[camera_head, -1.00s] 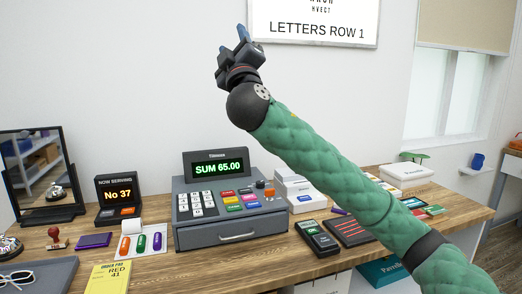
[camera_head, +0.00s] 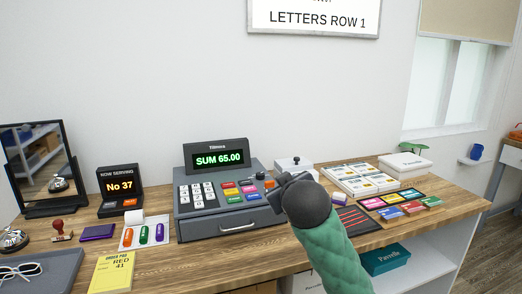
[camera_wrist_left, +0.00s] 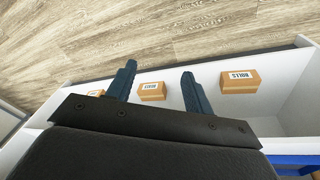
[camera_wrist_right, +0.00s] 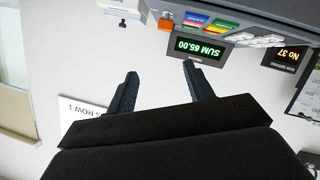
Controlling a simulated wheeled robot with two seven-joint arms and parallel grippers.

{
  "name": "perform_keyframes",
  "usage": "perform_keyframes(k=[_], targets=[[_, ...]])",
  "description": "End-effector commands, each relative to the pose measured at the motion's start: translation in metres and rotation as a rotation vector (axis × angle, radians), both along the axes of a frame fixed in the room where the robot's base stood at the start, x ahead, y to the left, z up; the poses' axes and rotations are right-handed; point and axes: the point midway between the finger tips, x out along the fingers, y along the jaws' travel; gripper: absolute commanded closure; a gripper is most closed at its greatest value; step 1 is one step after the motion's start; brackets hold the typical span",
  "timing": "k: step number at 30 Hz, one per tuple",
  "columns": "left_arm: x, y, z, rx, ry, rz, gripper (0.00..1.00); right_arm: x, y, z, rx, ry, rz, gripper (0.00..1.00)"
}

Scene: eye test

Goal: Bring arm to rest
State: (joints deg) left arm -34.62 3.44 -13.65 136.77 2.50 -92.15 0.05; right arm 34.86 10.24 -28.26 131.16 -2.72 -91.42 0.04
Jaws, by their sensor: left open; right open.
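My right arm, in a green quilted sleeve (camera_head: 337,257), rises from the bottom of the head view. My right gripper (camera_head: 277,187) is partly hidden by its dark wrist ball and overlaps the cash register's right front in that view. In the right wrist view my right gripper (camera_wrist_right: 159,69) has its fingers apart with nothing between them. My left gripper is out of the head view. In the left wrist view my left gripper (camera_wrist_left: 159,69) is open and empty, above a white shelf unit (camera_wrist_left: 285,108) and the wood floor.
The grey cash register (camera_head: 215,232) reads SUM 65.00 and stands on the wooden counter (camera_head: 190,262). Left are a No 37 display (camera_head: 119,187) and a mirror (camera_head: 40,165). Right are a tray of cards (camera_head: 362,181) and a white box (camera_head: 404,166). Small boxes (camera_wrist_left: 152,91) sit on the shelf.

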Motion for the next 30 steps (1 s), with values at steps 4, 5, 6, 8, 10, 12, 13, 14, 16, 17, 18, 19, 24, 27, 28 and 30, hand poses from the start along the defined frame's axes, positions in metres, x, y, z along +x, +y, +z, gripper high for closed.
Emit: perform_keyframes(k=[4, 5, 6, 8, 10, 12, 13, 14, 16, 17, 18, 19, 24, 27, 28, 30], targets=[[0.001, 0.002, 0.01, 0.002, -0.008, 0.005, 0.48, -0.02, -0.01, -0.045, 0.049, 0.101, 0.007, 0.48], [0.002, 0.003, 0.012, 0.001, -0.009, 0.006, 0.48, -0.024, -0.012, -0.053, 0.059, 0.117, 0.007, 0.48], [0.002, 0.003, 0.014, 0.001, -0.012, 0.007, 0.48, -0.029, -0.015, -0.064, 0.071, 0.138, 0.008, 0.48], [0.003, 0.004, 0.018, 0.001, -0.016, 0.009, 0.48, -0.037, -0.019, -0.08, 0.09, 0.17, 0.008, 0.48], [0.003, 0.005, 0.022, 0.002, -0.02, 0.011, 0.48, -0.047, -0.023, -0.099, 0.111, 0.206, 0.007, 0.48], [0.004, 0.006, 0.026, 0.002, -0.024, 0.012, 0.48, -0.058, -0.029, -0.117, 0.13, 0.243, 0.001, 0.48], [0.004, 0.006, 0.027, 0.002, -0.024, 0.014, 0.48, -0.062, -0.031, -0.125, 0.138, 0.258, -0.002, 0.48], [0.004, 0.006, 0.029, 0.002, -0.027, 0.014, 0.48, -0.067, -0.033, -0.133, 0.145, 0.274, -0.004, 0.48], [0.005, 0.007, 0.032, 0.002, -0.03, 0.016, 0.48, -0.078, -0.038, -0.151, 0.161, 0.31, -0.014, 0.48], [0.005, 0.007, 0.033, 0.002, -0.03, 0.017, 0.48, -0.083, -0.041, -0.16, 0.168, 0.327, -0.017, 0.48], [0.005, 0.008, 0.035, 0.002, -0.032, 0.018, 0.48, -0.09, -0.043, -0.17, 0.176, 0.348, -0.023, 0.48], [0.006, 0.008, 0.036, 0.002, -0.033, 0.018, 0.48, -0.095, -0.046, -0.178, 0.181, 0.363, -0.03, 0.48], [0.006, 0.009, 0.044, 0.001, -0.038, 0.021, 0.48, -0.127, -0.059, -0.223, 0.209, 0.455, -0.065, 0.48], [0.007, 0.01, 0.047, 0.001, -0.041, 0.023, 0.48, -0.148, -0.066, -0.249, 0.221, 0.512, -0.087, 0.48], [0.007, 0.01, 0.048, 0.001, -0.041, 0.023, 0.48, -0.154, -0.068, -0.257, 0.224, 0.53, -0.093, 0.48], [0.007, 0.011, 0.051, 0.002, -0.042, 0.025, 0.48, -0.17, -0.072, -0.276, 0.231, 0.572, -0.108, 0.48]])
